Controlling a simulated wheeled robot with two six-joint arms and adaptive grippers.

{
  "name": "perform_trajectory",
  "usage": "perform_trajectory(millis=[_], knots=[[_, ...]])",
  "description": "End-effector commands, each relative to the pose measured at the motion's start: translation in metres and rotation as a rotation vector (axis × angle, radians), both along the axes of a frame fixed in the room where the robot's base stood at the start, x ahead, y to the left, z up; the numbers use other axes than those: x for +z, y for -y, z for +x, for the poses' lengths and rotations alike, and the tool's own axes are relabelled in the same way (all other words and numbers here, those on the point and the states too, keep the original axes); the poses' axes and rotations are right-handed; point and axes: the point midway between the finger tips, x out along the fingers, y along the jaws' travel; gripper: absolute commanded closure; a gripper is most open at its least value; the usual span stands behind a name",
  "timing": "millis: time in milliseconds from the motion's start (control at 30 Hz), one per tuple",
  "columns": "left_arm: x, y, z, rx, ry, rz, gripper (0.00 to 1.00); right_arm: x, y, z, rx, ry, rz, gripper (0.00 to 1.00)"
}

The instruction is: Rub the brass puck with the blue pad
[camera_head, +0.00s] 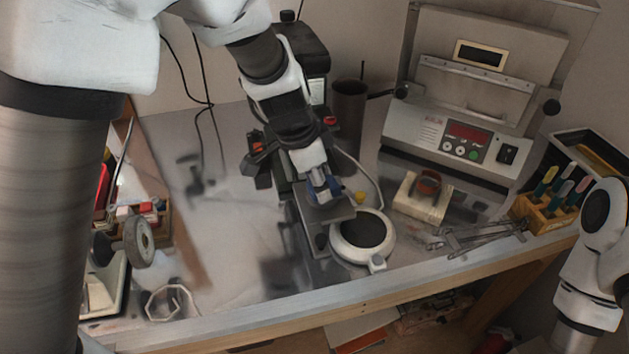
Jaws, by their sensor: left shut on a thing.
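My left gripper (319,188) reaches down from the top centre of the head view. It is shut on the blue pad (326,190), of which only a small blue part shows between the fingers. The pad is right above or against a grey metal plate (330,212) on a stand; I cannot tell whether they touch. I cannot make out the brass puck for certain; the gripper may hide it. A small yellow spot (360,198) shows just right of the plate, too small to identify. My right gripper is out of view; only part of that arm shows at the right edge.
A white round device with a dark top (362,232) stands close right of the plate. A ring on a pale block (422,200), a control box (447,137) and a wooden tool rack (547,207) are further right. A grinding wheel (139,241) is left. The left-centre bench is mostly clear.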

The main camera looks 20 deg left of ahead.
Motion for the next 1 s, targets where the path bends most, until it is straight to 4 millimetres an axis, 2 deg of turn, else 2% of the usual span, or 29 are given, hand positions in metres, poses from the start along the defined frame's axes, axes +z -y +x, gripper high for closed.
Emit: perform_trajectory(millis=[367, 733, 1000], knots=[[0.002, -0.011, 0.012, 0.000, -0.002, -0.002, 1.00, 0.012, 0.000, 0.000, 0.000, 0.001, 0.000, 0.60], [-0.002, 0.001, -0.001, 0.000, -0.001, -0.001, 1.00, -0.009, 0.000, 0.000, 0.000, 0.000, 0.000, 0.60], [0.002, -0.008, 0.009, 0.001, -0.003, -0.003, 1.00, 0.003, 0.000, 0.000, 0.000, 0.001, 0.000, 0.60]])
